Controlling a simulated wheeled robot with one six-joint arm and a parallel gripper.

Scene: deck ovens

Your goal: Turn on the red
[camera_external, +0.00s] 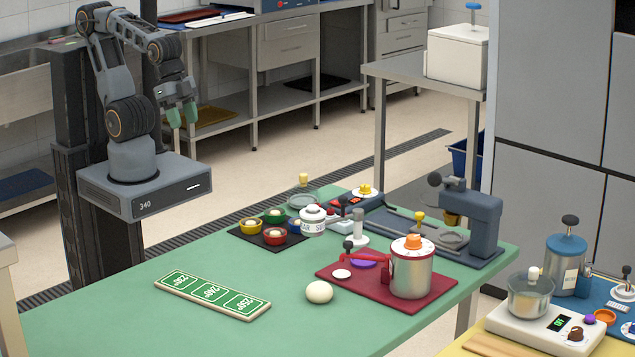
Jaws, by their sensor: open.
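My gripper (182,116) hangs open and empty at the upper left, beyond the far left part of the green table and well apart from everything on it. Several red things are in view. A red-and-silver canister (411,278) with an orange knob on its white top stands on a dark red mat (438,297). A dark device with a red front (342,208) and a yellow knob (364,190) stands behind it. A small red bowl (274,236) sits on a dark mat. I cannot tell whether any device is on.
The green table (130,300) has free room at its left. A green-and-white number strip (212,294) and a pale ball (319,292) lie in front. A sugar jar (312,220) and grey press (470,215) stand behind. A scale (540,325) is at right.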

